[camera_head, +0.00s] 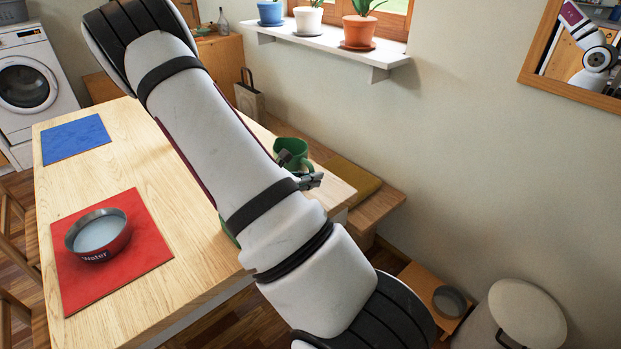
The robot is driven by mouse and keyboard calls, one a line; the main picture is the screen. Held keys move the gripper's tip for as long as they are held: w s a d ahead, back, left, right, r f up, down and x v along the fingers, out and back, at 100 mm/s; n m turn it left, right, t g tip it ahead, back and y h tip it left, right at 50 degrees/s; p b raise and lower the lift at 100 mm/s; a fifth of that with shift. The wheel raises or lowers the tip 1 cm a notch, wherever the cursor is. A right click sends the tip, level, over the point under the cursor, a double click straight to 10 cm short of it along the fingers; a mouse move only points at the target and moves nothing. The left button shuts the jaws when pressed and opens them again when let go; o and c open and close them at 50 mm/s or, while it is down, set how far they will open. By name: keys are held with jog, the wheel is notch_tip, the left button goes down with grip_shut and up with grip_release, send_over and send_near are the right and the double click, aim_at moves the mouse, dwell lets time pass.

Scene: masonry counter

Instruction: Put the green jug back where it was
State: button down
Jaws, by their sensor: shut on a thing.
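The green jug (293,150) shows beyond my arm, over the wall-side edge of the wooden table (110,165). It looks upright, with its dark open top visible. My gripper (309,181) is just in front of it and is shut on it. My arm hides most of the gripper and the jug's lower left part. I cannot tell whether the jug touches the tabletop. A sliver of something green (229,233) shows at the table's near edge, mostly hidden by my arm.
A red mat (148,248) bears a red bowl marked "Water" (99,236). A blue mat (76,139) lies empty at the far left. A bench with a yellow cushion (352,184) stands between table and wall. A shelf with potted plants (330,42) juts out above.

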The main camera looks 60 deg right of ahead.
jog(key=shift+f, duration=0.1)
jog(key=c, duration=1.6)
grip_release()
jog(key=shift+c, duration=0.2)
jog(key=shift+a+r, duration=0.1)
jog(key=shift+r, duration=0.1)
jog(key=v, duration=1.1)
jog(key=s+a+r+m+t+y, duration=0.3)
jog(key=s+a+r+m+y, duration=0.3)
jog(key=s+a+r, duration=0.3)
jog(key=s+a+r+m+t+y, duration=0.3)
jog(key=s+a+r+m+y, duration=0.4)
jog(key=a, duration=1)
notch_tip(320, 180, up, 3)
jog(key=s+m, duration=0.2)
jog(key=shift+s+a, duration=0.2)
jog(key=shift+s, duration=0.05)
